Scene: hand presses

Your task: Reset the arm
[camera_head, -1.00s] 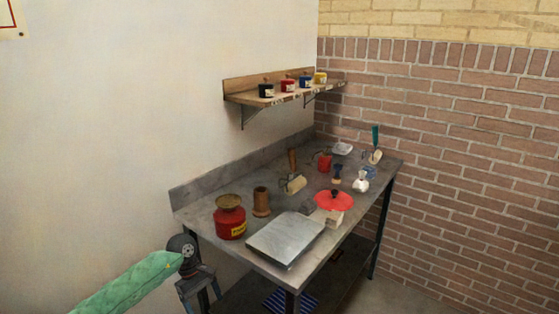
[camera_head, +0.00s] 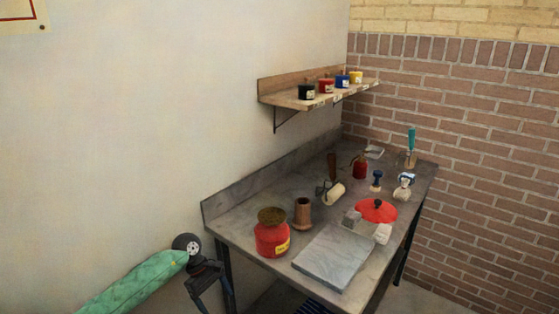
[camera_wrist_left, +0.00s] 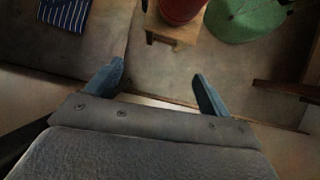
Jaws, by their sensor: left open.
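My left arm, in a green sleeve, comes in at the lower left of the head view. Its gripper (camera_head: 207,296) hangs down in front of the workbench's near left corner, apart from the bench, with its lower end near the frame's bottom edge. In the left wrist view the two blue-grey fingers of this gripper (camera_wrist_left: 158,74) stand wide apart with nothing between them. My right arm and gripper are not in view.
The metal workbench (camera_head: 240,225) holds a red can (camera_head: 272,240), a grey slab (camera_head: 335,257), a roller (camera_head: 334,194) and a red disc (camera_head: 372,212). A wall shelf (camera_head: 290,100) carries ink pots. The wrist view shows a striped cloth (camera_wrist_left: 65,14), small stool (camera_wrist_left: 172,35) and green object (camera_wrist_left: 240,22).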

